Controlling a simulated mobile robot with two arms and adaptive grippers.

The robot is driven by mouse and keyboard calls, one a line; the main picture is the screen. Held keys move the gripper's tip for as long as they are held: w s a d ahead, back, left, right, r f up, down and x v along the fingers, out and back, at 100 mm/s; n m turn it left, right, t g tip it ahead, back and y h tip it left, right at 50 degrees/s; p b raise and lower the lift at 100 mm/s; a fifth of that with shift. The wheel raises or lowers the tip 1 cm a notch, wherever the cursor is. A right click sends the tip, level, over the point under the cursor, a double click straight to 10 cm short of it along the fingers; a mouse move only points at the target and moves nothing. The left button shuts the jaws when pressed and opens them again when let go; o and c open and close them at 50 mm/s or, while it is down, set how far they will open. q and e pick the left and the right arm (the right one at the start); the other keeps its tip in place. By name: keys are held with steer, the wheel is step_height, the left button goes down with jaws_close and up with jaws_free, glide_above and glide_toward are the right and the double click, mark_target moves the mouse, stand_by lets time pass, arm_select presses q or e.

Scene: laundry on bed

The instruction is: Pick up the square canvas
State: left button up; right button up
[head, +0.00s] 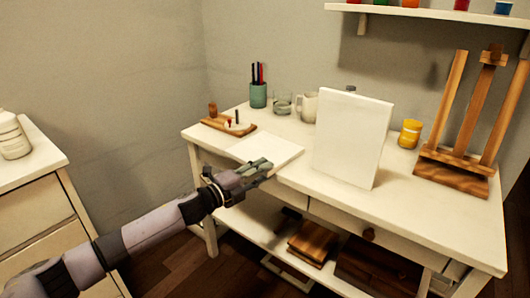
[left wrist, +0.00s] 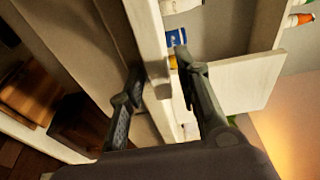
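A white square canvas (head: 352,138) stands upright, leaning slightly back, on the middle of the white desk (head: 410,190). In the left wrist view a pale panel (left wrist: 245,82), which looks like this canvas, shows beyond the right finger. My left gripper (head: 266,166) is at the desk's front edge, left of the canvas and apart from it. It also shows in the left wrist view (left wrist: 165,92), its two fingers spread with nothing held between them. The desk edge lies behind the gap. My right gripper is out of view.
A flat white sheet (head: 265,149) lies just behind my left gripper. A green pen cup (head: 258,95), a glass (head: 283,104), a mug (head: 308,105) and a yellow jar (head: 410,134) stand further back. A wooden easel (head: 455,165) stands at right.

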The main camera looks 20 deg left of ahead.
arm_select(q)
jaws_close()
stand_by(0.5)
